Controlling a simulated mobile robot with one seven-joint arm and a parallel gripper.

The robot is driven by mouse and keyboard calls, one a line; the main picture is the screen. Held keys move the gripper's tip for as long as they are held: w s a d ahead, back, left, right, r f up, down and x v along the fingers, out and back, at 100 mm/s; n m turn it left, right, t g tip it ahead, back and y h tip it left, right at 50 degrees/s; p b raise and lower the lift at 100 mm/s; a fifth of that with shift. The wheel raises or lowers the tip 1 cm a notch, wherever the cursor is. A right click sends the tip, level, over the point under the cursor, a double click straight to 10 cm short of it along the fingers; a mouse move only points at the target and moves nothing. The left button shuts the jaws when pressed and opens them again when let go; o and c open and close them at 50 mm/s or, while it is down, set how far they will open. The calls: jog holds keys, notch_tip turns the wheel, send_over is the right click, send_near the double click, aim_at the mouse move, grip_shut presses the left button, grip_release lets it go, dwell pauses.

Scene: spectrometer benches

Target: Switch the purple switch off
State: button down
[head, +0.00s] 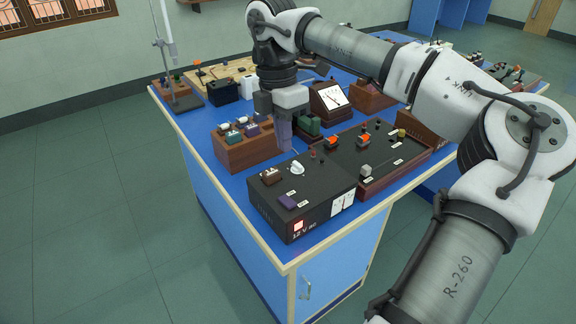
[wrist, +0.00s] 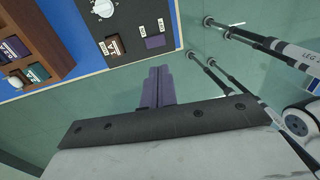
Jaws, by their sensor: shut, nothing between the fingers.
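A purple switch (head: 293,201) sits on the top of a black power supply box (head: 262,207), near its front edge. The purple switch also shows in the wrist view (wrist: 155,41), with small white labels beside it; I cannot tell which way it is set. A brown switch (head: 271,176) and a white knob (head: 296,168) are on the same panel. My gripper (head: 285,148) points down with its purple-grey fingers closed and empty. In the head view it hangs above and behind the box. In the wrist view its fingers (wrist: 158,72) appear just below the purple switch, apart from it.
A wooden block (head: 240,154) with several coloured switches, one purplish, stands left of my gripper. A wooden-framed black panel (head: 385,172) with orange-topped parts adjoins the box on the right. A metal stand (head: 182,104) rises at the far left corner of the blue bench (head: 202,158).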

aim_at(290, 203)
jog(key=f+p, duration=0.1)
jog(key=f, duration=0.3)
jog(key=s+f+p, duration=0.1)
jog(key=f, duration=0.3)
jog(key=d+f+p, duration=0.1)
jog(key=f, duration=0.4)
jog(key=shift+s+d, duration=0.1)
jog(key=shift+s, duration=0.15)
jog(key=f+b, duration=0.1)
jog(key=b, duration=0.1)
jog(key=shift+s+d+f+t+y+b, duration=0.1)
jog(key=shift+f+t+y+b, duration=0.05)
jog(key=shift+t+y+b, duration=0.2)
jog(key=shift+s+f+b, duration=0.1)
jog(key=shift+f+b, duration=0.1)
jog(key=shift+b, duration=0.55)
jog(key=shift+s+r+p, duration=0.1)
jog(key=shift+r+p, duration=0.2)
jog(key=shift+r, duration=0.1)
jog(key=shift+f, duration=0.1)
